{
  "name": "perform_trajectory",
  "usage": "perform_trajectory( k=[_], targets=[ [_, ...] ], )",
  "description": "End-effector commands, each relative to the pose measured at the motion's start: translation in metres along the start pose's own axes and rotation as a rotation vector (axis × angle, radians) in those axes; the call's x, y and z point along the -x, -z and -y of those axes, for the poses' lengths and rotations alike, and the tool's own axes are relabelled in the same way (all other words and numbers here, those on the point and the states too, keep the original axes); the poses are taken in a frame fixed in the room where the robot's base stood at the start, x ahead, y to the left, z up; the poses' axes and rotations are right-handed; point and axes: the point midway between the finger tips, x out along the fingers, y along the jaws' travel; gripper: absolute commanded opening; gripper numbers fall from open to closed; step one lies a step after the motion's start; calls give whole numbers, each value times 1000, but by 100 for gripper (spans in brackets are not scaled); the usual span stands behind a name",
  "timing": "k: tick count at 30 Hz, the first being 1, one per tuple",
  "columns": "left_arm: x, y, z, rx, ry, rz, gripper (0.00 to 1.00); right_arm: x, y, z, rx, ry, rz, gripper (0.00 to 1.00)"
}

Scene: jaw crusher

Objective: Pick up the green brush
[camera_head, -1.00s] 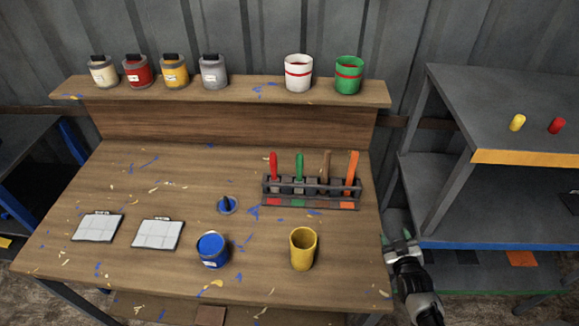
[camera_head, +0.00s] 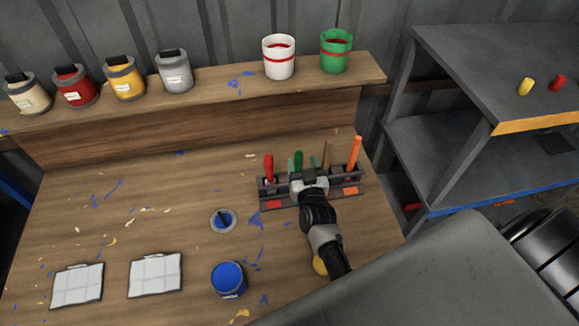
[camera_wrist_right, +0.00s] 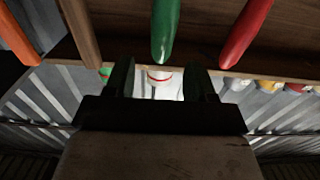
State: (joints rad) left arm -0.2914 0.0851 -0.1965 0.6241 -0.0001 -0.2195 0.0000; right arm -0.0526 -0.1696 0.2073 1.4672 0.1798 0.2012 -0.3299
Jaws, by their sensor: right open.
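The green brush (camera_head: 298,159) stands handle up in the dark brush rack (camera_head: 274,204), between a red brush (camera_head: 268,167) and a brown brush (camera_head: 327,155). My right gripper (camera_head: 304,172) is at the rack, close to the green brush, and hides its lower part. In the right wrist view, the green handle (camera_wrist_right: 165,32) hangs into the picture ahead of and roughly between the two open fingers (camera_wrist_right: 157,75). The gripper is empty. My left gripper is not in view.
An orange brush (camera_head: 354,155) stands at the rack's right end. Several paint cans and buckets line the back shelf (camera_head: 215,100).

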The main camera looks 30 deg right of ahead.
Motion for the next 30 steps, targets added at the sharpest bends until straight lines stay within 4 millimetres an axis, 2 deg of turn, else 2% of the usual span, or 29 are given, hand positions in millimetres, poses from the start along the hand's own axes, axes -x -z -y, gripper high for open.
perform_trajectory(
  k=[7,12,15,24,25,30],
  targets=[
    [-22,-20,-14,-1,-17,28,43,-26,-9,1,0,1,-1,55],
    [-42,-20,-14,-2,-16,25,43,-48,-16,3,-1,1,-1,55],
    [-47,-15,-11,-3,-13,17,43,-61,-14,3,1,0,-2,55],
    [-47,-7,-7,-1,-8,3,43,-67,-11,3,2,1,2,55],
    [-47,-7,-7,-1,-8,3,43,-67,-11,3,2,1,2,54],
    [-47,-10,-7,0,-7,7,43,-66,-11,3,2,1,2,28]
  ],
)
